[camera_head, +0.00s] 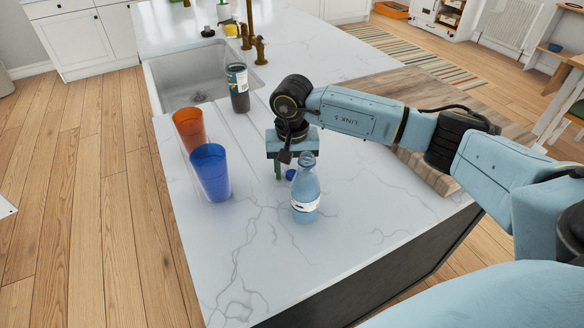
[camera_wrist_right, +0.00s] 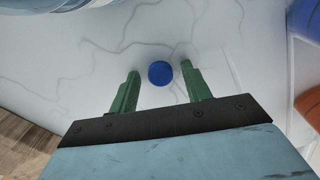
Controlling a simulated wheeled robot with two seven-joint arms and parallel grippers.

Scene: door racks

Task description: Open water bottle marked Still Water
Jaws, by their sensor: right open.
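A clear light-blue water bottle (camera_head: 306,192) with a white label stands upright on the white marble counter; its neck looks bare. The label text is too small to read. A round blue cap (camera_head: 291,175) shows apart from it, just left of the bottle. In the right wrist view the cap (camera_wrist_right: 160,73) appears between the green fingertips, with a gap on both sides. My right gripper (camera_head: 280,171) points down beside the bottle, open. My left gripper is not in view.
A blue cup (camera_head: 211,173) and an orange cup (camera_head: 189,128) stand left of the gripper. A dark labelled bottle (camera_head: 238,88) stands by the sink (camera_head: 190,75). A wooden board (camera_head: 400,90) lies behind my right arm. The counter's front is clear.

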